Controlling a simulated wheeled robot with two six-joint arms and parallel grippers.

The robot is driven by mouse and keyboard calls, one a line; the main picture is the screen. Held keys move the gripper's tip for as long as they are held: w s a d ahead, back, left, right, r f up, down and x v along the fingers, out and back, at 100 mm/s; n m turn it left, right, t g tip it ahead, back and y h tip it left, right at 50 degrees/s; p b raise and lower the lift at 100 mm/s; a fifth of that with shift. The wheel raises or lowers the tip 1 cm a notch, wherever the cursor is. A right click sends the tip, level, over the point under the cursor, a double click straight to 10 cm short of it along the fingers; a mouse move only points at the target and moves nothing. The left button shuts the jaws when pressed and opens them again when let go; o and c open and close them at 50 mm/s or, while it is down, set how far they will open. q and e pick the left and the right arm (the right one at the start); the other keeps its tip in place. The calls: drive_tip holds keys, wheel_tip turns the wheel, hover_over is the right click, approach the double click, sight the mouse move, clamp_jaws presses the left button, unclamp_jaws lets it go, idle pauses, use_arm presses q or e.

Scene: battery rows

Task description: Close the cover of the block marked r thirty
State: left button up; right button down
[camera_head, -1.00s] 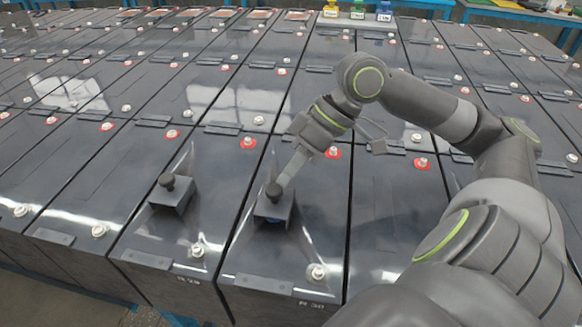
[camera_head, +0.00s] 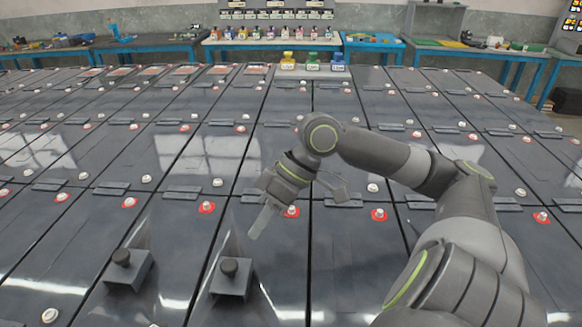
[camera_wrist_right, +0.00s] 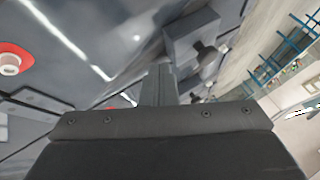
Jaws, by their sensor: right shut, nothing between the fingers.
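Two small grey box-shaped covers with black knobs stand on neighbouring dark blocks at the front. The right one (camera_head: 231,286) sits on the block (camera_head: 272,284) whose front label reads like R 30 in the earlier head view; that label is out of frame now. The left cover (camera_head: 127,272) is on the neighbouring block. I cannot tell how far either cover is shut. My right gripper (camera_head: 257,231) is shut and empty, above and right of the right cover's knob, apart from it. The wrist view shows the fingers (camera_wrist_right: 158,85) beside a cover (camera_wrist_right: 192,38) with its knob. My left gripper is out of view.
Rows of similar dark blocks with white and red-ringed terminals (camera_head: 207,207) fill the area. Yellow, green and blue items (camera_head: 312,62) stand at the back. Blue-legged benches (camera_head: 372,44) line the wall.

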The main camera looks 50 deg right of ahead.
drive_tip(key=shift+d+r, duration=0.2)
drive_tip(key=shift+d, duration=0.2)
drive_tip(key=shift+s+a+r, duration=0.15)
drive_tip(key=shift+a+r, duration=0.05)
drive_tip(key=shift+r, duration=0.25)
drive_tip(key=shift+s+a+r, duration=0.15)
drive_tip(key=shift+r, duration=0.25)
use_arm(q)
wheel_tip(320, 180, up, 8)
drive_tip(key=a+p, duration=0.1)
drive_tip(key=p, duration=0.7)
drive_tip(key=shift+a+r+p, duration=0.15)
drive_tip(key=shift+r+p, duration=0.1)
drive_tip(key=shift+p, duration=0.05)
use_arm(e)
drive_tip(key=v, duration=0.7)
drive_tip(key=shift+d, duration=0.2)
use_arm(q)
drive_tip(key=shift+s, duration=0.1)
use_arm(e)
drive_tip(key=shift+r, duration=0.1)
